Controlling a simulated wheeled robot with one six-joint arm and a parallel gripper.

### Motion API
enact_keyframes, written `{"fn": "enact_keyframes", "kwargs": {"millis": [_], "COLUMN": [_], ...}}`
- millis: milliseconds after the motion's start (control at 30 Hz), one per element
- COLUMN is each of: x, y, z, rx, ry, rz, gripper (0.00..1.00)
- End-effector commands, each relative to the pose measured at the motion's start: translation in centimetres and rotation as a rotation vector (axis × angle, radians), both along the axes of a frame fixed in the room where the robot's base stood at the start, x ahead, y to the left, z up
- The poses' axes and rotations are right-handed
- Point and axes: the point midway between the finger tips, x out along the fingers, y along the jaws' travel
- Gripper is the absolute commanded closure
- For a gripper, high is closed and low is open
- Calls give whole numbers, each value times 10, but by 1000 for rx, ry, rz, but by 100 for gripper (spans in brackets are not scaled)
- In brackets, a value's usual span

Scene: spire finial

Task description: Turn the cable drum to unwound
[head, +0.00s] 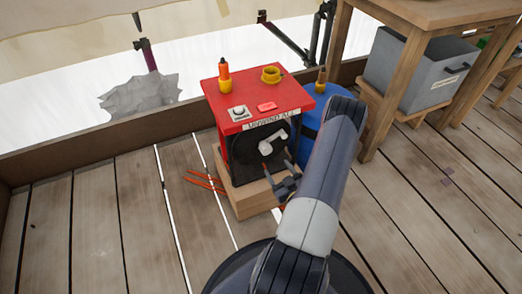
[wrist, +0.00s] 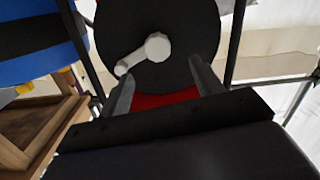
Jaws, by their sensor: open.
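The cable drum (head: 246,157) is a black disc under the red top of a small stand. In the wrist view the drum (wrist: 185,25) fills the upper middle. A pale crank (head: 272,140) is on its face; the crank (wrist: 143,54) has a thick round hub and an arm reaching lower left in the wrist view. My gripper (head: 281,172) is in front of the drum's lower part. In the wrist view my gripper (wrist: 162,72) is open, with a finger on each side and nothing between its tips. I cannot tell how far the tips are from the crank.
The red stand top (head: 288,91) holds an orange-and-yellow item (head: 225,78), a yellow cup (head: 271,74) and a labelled front edge. A blue barrel (head: 318,104) stands close on the right. Red rods (head: 205,181) lie left of the wooden base (head: 250,201).

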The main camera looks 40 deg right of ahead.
Motion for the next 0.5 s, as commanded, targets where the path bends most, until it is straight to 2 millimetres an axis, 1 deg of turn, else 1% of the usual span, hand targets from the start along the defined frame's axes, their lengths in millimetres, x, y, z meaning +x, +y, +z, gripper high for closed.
{"fn": "enact_keyframes", "kwargs": {"millis": [33,100,233,367,500], "x": [-6,-10,-8,7,31], "y": [-2,-2,-4,-6,-12], "z": [-4,-6,-6,-6,-7], "rx": [3,2,0,-2,-3], "ry": [-23,-47,-62,-62,-63], "rz": [-13,-20,-23,-19,-18], "gripper": [38,38,38,38,38]}}
